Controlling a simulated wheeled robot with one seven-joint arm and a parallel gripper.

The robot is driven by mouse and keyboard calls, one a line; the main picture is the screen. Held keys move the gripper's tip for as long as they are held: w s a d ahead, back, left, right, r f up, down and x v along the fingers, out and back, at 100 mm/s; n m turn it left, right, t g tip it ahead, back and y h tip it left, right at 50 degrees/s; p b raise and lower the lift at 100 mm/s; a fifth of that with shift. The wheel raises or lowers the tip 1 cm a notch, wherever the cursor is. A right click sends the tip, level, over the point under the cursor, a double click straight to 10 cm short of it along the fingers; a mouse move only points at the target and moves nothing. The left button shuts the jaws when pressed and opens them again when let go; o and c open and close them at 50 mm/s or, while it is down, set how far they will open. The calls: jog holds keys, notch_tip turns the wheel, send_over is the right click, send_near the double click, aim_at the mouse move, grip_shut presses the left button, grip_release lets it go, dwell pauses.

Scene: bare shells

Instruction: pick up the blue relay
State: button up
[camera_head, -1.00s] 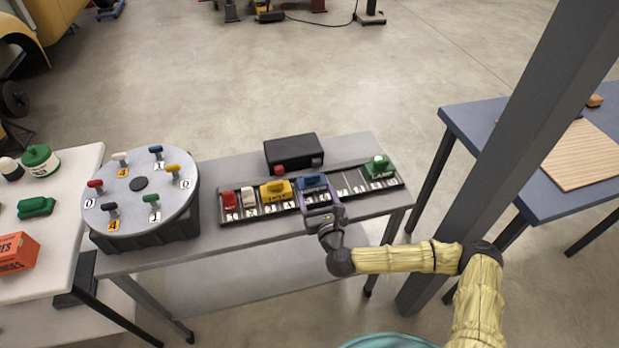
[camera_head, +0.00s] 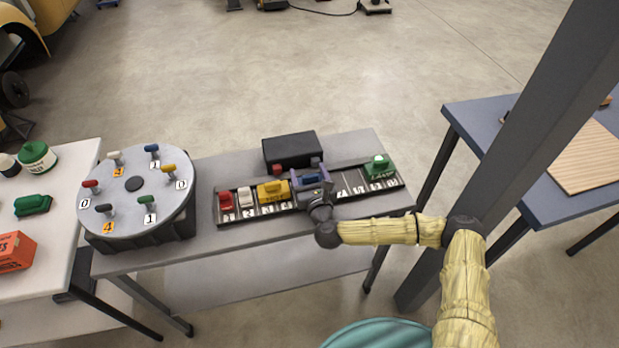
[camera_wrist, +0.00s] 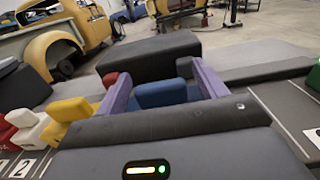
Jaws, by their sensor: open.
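The blue relay (camera_head: 310,178) stands in the numbered rail (camera_head: 355,186) on the grey table, just right of the yellow relay. My gripper (camera_head: 313,184) is at the blue relay, with its purple fingers apart. In the wrist view the blue relay (camera_wrist: 161,93) lies between the two open fingers (camera_wrist: 165,88), with a gap to the right finger. I cannot tell whether the left finger touches it. The lower part of the relay is hidden behind my gripper's body.
A yellow relay (camera_head: 273,190), white relay (camera_head: 245,197) and red relay (camera_head: 226,201) stand left in the rail. A green relay (camera_head: 379,166) stands at its right end. A black box (camera_head: 291,150) is behind the rail. A round lever-topped drum (camera_head: 135,205) stands left.

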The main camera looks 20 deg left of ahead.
jog(key=shift+w+a, duration=0.15)
jog(key=shift+w, duration=0.1)
dwell(0.3)
jog(key=shift+r, duration=0.1)
jog(key=c, duration=1.1)
jog(key=shift+c, duration=0.2)
jog(key=shift+r, duration=0.1)
notch_tip(320, 180, up, 10)
jog(key=shift+b, duration=0.35)
